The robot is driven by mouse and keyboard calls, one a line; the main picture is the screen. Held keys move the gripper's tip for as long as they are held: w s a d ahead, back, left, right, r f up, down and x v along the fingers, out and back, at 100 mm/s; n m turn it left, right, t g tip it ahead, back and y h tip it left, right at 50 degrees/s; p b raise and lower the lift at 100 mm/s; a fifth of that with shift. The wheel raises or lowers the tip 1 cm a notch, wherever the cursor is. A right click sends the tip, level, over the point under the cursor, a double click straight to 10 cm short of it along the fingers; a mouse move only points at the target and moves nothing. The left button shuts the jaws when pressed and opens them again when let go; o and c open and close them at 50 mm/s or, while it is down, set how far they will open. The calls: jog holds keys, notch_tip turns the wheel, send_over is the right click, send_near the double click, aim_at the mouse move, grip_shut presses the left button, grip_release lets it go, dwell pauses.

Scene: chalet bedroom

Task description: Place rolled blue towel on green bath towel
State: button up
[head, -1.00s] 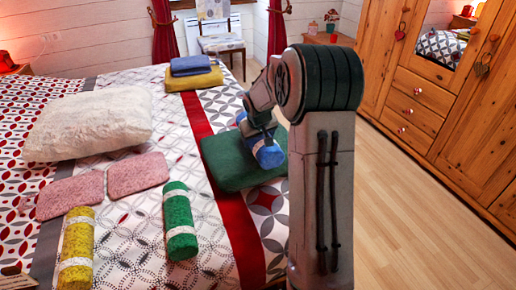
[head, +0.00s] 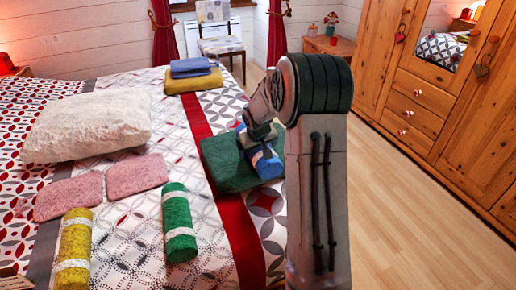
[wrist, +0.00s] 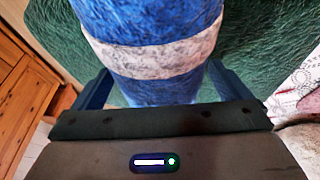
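The rolled blue towel (head: 268,166) has a white band and lies over the folded dark green bath towel (head: 222,168) on the right edge of the bed. In the wrist view, the blue towel (wrist: 150,88) sits between the two fingers of my gripper (wrist: 160,75), and their tips appear to press its sides. The green bath towel (wrist: 265,55) fills the background behind it. In the head view, my gripper (head: 257,138) is over the blue towel and partly hides it. I cannot tell whether the blue towel touches the green one.
On the bed are a green roll (head: 178,215), a yellow roll (head: 76,245), pink towels (head: 137,175), a white pillow (head: 90,125) and a folded blue towel (head: 190,66) on a yellow one (head: 195,82). A wooden wardrobe (head: 425,85) stands right; the floor (head: 410,210) between is clear.

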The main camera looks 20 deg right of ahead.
jog(key=shift+r, duration=0.3)
jog(key=p+v, duration=0.2)
jog(key=v, duration=0.9)
jog(key=shift+s+r, duration=0.1)
jog(key=shift+s+a+r, duration=0.15)
jog(key=shift+s+r, duration=0.05)
jog(key=shift+s, duration=0.05)
jog(key=s+a+g, duration=0.1)
jog(key=s+a, duration=0.2)
jog(key=s, duration=0.6)
jog(key=s+a+r+y, duration=0.1)
jog(key=s+a, duration=0.3)
jog(key=s, duration=0.6)
jog(key=s+a+g, duration=0.1)
jog(key=s+a, duration=0.3)
jog(key=s, duration=0.5)
jog(key=shift+s+a+r+m+g+y, duration=0.15)
jog(key=shift+s+r+m+g+y, duration=0.15)
jog(key=shift+r+y, duration=0.1)
jog(key=shift+w+r, duration=0.1)
